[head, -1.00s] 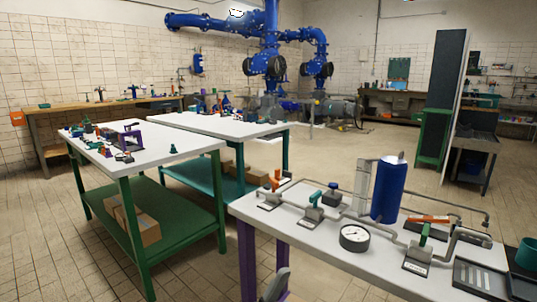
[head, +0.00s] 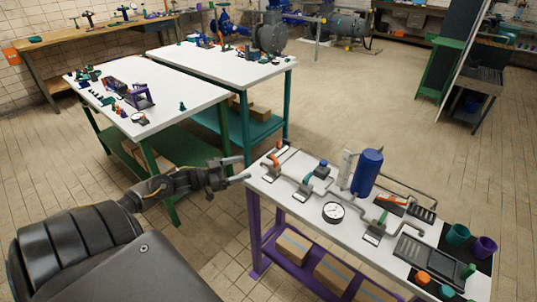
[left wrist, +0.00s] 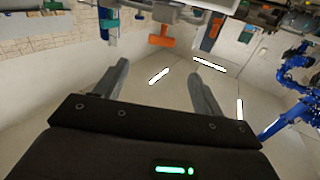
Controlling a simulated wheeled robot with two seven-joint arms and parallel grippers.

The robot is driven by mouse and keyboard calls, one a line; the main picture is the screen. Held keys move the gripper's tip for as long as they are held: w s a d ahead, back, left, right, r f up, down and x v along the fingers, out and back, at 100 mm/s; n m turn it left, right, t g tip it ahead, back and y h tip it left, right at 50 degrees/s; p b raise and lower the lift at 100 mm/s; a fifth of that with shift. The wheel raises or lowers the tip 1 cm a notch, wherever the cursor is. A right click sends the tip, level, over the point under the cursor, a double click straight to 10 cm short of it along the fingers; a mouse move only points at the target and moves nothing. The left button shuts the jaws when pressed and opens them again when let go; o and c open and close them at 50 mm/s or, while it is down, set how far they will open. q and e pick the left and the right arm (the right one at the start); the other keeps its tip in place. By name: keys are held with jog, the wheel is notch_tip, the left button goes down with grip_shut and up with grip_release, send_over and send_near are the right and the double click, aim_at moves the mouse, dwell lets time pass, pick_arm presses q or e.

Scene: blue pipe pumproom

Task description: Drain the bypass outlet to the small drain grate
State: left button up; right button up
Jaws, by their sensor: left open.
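A pipe rig stands on the white table (head: 293,207) with purple legs. My left gripper (head: 244,169) is open and empty, left of the rig's left end. In the left wrist view, an orange handle (left wrist: 161,37) shows beyond the open fingers. My right gripper is out of view.
A round gauge (head: 333,212) lies at the table's front. A larger slotted tray (head: 415,251), a teal cup (head: 457,235) and a purple cup (head: 484,247) stand at the right. Two other white tables (head: 165,92) (head: 255,67) stand behind. Open tiled floor lies beyond the rig.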

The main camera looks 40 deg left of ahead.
aim_at(273, 159)
pick_arm(q)
jog(key=shift+n, duration=0.3)
jog(key=p+x, duration=0.1)
jog(key=x, duration=0.8)
jog(key=shift+w+a+f, duration=0.1)
jog(key=shift+w+f, duration=0.05)
jog(key=shift+w, duration=0.05)
jog(key=shift+x, duration=0.8)
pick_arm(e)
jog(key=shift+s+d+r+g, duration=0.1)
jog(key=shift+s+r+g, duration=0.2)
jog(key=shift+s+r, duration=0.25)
pick_arm(q)
jog(key=shift+f, duration=0.1)
